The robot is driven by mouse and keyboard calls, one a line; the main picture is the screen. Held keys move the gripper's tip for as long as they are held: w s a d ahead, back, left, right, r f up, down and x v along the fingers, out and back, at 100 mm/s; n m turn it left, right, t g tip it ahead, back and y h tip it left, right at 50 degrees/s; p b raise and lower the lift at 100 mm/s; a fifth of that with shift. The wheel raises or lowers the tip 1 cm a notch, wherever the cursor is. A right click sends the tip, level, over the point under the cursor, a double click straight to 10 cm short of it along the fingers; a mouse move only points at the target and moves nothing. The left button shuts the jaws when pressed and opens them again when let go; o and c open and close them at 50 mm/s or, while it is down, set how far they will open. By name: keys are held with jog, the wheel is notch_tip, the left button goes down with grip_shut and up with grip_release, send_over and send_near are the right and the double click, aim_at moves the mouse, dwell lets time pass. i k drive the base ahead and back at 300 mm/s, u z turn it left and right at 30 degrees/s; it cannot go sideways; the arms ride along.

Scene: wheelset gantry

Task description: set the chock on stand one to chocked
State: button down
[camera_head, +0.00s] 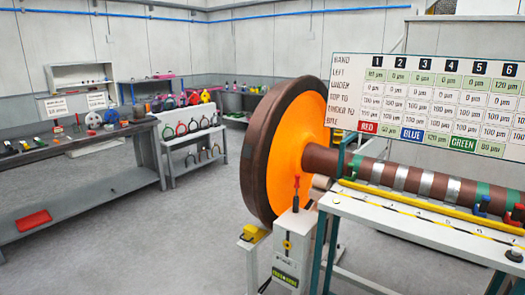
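A yellow block that looks like the chock (253,233) sits low on a pale bracket at the left of a light grey stand (296,235). It lies just below the lower edge of the large wheel (262,150), which has a brown rim and an orange face. I cannot tell whether the block touches the rim. The stand has an upright red-handled lever (296,188), a yellow fitting on its front and a green-and-white label whose text is too small to read. I cannot tell whether this is stand one. My gripper is not in view.
A striped axle (400,175) runs right from the wheel behind a white-topped bench (420,225). A measurement board (430,105) hangs above it. A grey workbench (100,185) with tools and a tool rack (192,145) stand left. The grey floor (160,245) between is clear.

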aim_at(252, 234)
jog(key=u, duration=0.9)
jog(key=i, duration=0.85)
jog(key=u, duration=0.3)
